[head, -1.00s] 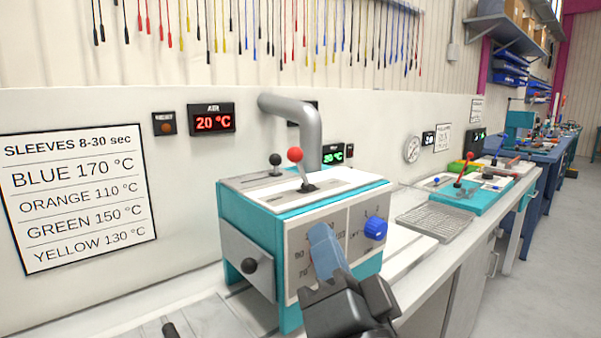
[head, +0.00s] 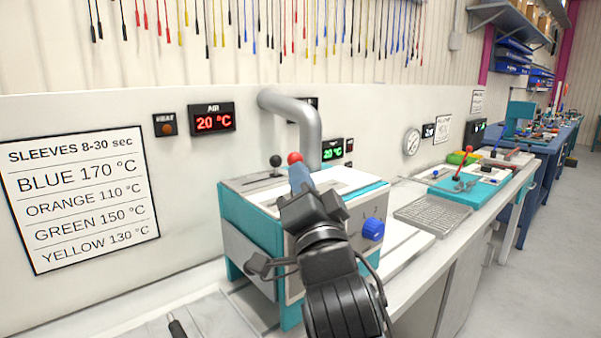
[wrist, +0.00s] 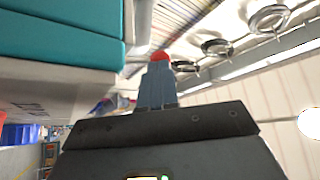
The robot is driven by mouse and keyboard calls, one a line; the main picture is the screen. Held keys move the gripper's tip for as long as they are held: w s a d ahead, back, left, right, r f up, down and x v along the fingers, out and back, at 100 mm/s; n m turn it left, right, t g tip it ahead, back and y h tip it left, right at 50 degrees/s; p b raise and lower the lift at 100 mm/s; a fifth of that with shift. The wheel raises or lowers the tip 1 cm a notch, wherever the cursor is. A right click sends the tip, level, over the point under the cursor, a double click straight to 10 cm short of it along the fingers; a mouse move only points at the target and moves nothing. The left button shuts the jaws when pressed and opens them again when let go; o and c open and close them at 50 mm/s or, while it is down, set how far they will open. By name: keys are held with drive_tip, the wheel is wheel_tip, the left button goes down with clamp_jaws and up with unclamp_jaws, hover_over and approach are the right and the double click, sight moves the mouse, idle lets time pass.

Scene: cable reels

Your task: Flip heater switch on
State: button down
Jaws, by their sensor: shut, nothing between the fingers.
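The heater is a teal and white box (head: 246,228) on the bench, with a blue knob (head: 373,229) on its front panel. A red-balled lever (head: 295,158) and a black-balled lever (head: 275,160) stand on its top. My gripper (head: 298,175) is shut and empty, its blue fingers just in front of the red ball in the head view. In the wrist view the red ball (wrist: 160,56) shows just past the fingertips (wrist: 158,68). I cannot tell whether they touch. My gripper and arm hide the lever's stem and much of the front panel.
A grey pipe (head: 306,125) rises behind the heater. An air display (head: 213,118) reads 20 °C, and a green display (head: 332,150) also reads 20 °C. A sleeve temperature sign (head: 80,197) is at left. A metal grid (head: 433,214) lies to the right.

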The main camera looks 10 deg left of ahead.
drive_tip(key=shift+w+d+r+m+h+b, duration=0.1)
drive_tip(key=shift+w+r+m+h+b, duration=0.15)
drive_tip(key=shift+m, duration=0.2)
drive_tip(key=shift+w+r+m+h+b, duration=0.1)
drive_tip(key=shift+m+h+b, duration=0.2)
drive_tip(key=shift+m, duration=0.15)
drive_tip(key=shift+w+d+r+b, duration=0.3)
drive_tip(key=shift+w+r+m+h, duration=0.1)
drive_tip(key=shift+r+m+h, duration=0.2)
drive_tip(key=shift+m, duration=0.4)
drive_tip(key=m, duration=0.1)
drive_tip(key=m+g+h, duration=0.1)
drive_tip(key=m+p, duration=0.1)
drive_tip(key=shift+w+d+r+g+h, duration=0.25)
drive_tip(key=shift+w+r+g+h, duration=0.05)
drive_tip(key=shift+w+r+h, duration=0.05)
drive_tip(key=shift+w+d+f+m+h, duration=0.2)
drive_tip(key=shift+f+m+h, duration=0.1)
drive_tip(key=shift+m, duration=0.3)
